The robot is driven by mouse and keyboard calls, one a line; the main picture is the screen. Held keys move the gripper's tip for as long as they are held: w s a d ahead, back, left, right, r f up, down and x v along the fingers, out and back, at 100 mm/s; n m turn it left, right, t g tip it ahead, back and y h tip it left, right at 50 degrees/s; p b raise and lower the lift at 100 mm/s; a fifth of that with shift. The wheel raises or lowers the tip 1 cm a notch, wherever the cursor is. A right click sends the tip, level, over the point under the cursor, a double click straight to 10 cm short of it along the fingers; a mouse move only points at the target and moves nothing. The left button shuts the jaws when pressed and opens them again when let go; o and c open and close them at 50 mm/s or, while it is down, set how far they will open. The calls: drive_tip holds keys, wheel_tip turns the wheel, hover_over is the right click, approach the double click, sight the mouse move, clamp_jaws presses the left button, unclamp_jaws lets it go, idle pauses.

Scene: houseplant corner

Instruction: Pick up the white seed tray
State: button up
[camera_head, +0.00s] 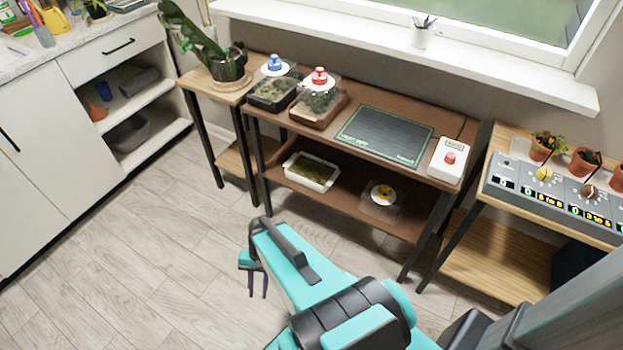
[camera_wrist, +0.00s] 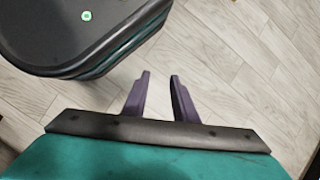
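The white seed tray (camera_head: 311,171) sits on the lower shelf of the brown table, at its left part, with green growth inside. My gripper (camera_head: 258,292) hangs low over the floor in front of the table, to the left of and nearer than the tray, well apart from it. In the wrist view the two dark fingers of my gripper (camera_wrist: 160,82) stand apart with only floor between them. The tray does not show in the wrist view.
The brown table's top (camera_head: 450,120) lies above the tray. A wooden plant stand (camera_head: 205,84) is at the left. The wooden floor (camera_head: 150,230) in front is clear.

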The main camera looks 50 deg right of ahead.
drive_tip(key=w+d+m+t+y+b, duration=0.2)
drive_tip(key=w+d+m+t+b, duration=0.25)
drive_tip(key=w+d+m, duration=0.35)
drive_tip(key=m+t+h+b, duration=0.3)
drive_tip(key=m+t+b, duration=0.9)
drive_tip(key=m, duration=0.4)
approach(319, 185)
wheel_tip(319, 185, up, 3)
drive_tip(key=w+b, duration=0.1)
drive_tip(key=shift+w+a+g, duration=0.2)
drive_tip(key=shift+a+g, duration=0.05)
drive_tip(key=shift+g, duration=0.1)
drive_tip(key=shift+b+x, duration=1.25)
drive_tip(key=shift+x, duration=3.1)
drive_tip(key=shift+f, duration=0.15)
